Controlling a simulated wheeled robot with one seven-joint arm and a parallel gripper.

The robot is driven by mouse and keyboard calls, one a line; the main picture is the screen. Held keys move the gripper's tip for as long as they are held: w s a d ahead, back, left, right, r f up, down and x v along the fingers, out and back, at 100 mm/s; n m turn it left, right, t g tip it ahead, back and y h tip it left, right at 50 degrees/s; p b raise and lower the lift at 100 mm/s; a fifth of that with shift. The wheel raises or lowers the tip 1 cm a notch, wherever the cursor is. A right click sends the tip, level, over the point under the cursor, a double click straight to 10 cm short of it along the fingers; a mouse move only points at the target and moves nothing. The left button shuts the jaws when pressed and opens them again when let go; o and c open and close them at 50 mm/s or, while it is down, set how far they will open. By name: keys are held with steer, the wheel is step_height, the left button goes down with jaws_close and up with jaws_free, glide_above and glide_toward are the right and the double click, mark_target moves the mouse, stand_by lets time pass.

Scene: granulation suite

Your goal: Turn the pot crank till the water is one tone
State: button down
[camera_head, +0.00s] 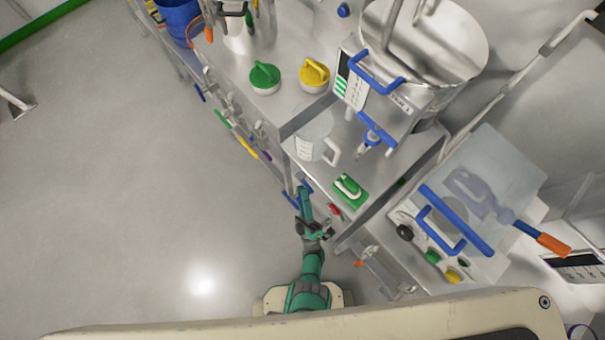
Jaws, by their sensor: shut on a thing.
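A large round steel pot (450,45) stands on the bench at the top right, with upright steel rods over it. A box with a display (352,88) and a blue bar handle (376,77) is in front of it. I cannot make out which part is the crank, nor see the water's tone. My teal arm reaches up from the bottom middle. My gripper (302,191) is small and partly hidden at the bench's front edge, well below the pot in the picture. It appears shut on a blue handle (290,199) there.
On the bench are a green-lidded jar (265,78), a yellow-lidded jar (314,74), a clear measuring jug (314,138) and a green-and-white block (349,190). The floor (130,190) at left is clear.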

steer(key=shift+f+m, duration=0.15)
steer(key=shift+m, duration=0.15)
stand_by(0.5)
steer(key=c, duration=1.6)
jaws_free()
steer(key=shift+c, duration=0.2)
steer(key=shift+a+r, duration=0.1)
steer(key=shift+r, duration=0.1)
steer(key=shift+s+r, duration=0.1)
steer(key=shift+r, duration=1.3)
steer(key=o, duration=1.2)
steer(key=s+r, duration=0.5)
steer(key=r, duration=0.1)
steer(key=shift+s+a+r, duration=0.1)
steer(key=shift+s+a, duration=0.05)
steer(key=shift+s, duration=0.25)
steer(key=s+r, duration=0.1)
steer(key=s, duration=0.1)
steer(key=s+r, duration=0.1)
steer(key=s, duration=0.2)
steer(key=s+r, duration=0.1)
steer(key=s, duration=0.1)
steer(key=shift+s+a+r, duration=0.15)
steer(key=shift+s+a, duration=0.05)
steer(key=shift+s, duration=0.05)
steer(key=c, duration=1.2)
steer(key=shift+s+a+r, duration=0.1)
steer(key=shift+s+r, duration=0.1)
steer(key=shift+s, duration=0.15)
